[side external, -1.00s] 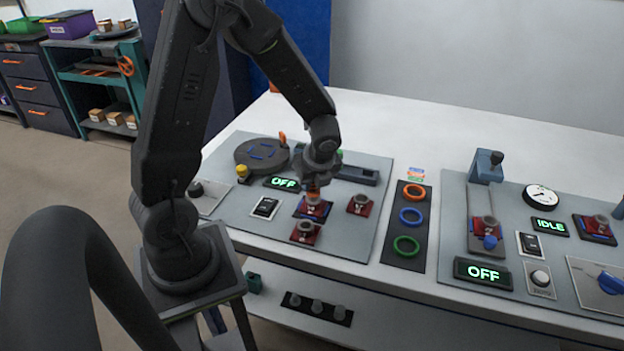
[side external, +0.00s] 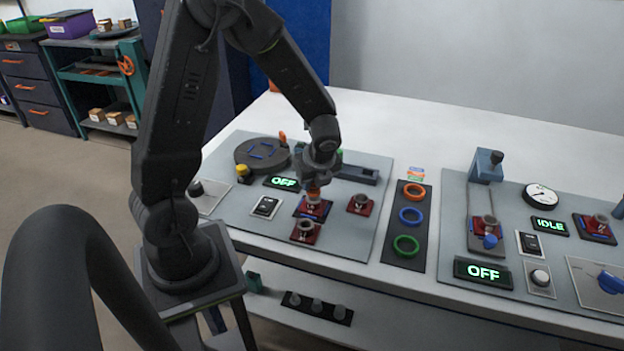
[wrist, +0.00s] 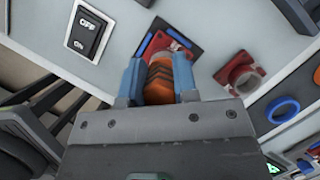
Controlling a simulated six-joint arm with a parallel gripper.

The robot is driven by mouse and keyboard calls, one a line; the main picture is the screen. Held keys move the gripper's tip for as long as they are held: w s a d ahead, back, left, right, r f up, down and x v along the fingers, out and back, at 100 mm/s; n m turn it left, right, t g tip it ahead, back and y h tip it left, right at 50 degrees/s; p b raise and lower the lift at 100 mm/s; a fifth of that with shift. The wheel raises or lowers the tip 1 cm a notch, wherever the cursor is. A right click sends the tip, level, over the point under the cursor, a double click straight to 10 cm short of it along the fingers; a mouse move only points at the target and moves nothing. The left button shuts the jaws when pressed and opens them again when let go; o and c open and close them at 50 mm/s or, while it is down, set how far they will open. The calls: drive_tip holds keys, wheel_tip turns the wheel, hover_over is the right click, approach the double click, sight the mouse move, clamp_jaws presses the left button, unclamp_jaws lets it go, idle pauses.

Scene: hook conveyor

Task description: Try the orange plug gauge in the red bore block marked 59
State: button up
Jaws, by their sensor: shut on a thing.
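My gripper (side external: 314,180) is shut on the orange plug gauge (side external: 313,193), above the middle red bore block (side external: 314,209). In the wrist view, the orange gauge (wrist: 160,80) sits between the blue fingers of my gripper (wrist: 158,72), with the red block (wrist: 176,40) just beyond it on a dark pad with blue edges. The gauge's lower end is hidden, so I cannot tell whether it is in the bore. Two more red blocks stand nearby, one in front (side external: 305,234) and one to the right (side external: 360,205). I cannot read the block numbers.
A dark strip with orange (side external: 414,190), blue (side external: 411,216) and green (side external: 406,245) rings lies to the right. A dark round plate (side external: 262,153) sits behind.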

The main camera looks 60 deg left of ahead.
drive_tip(key=shift+r, duration=3)
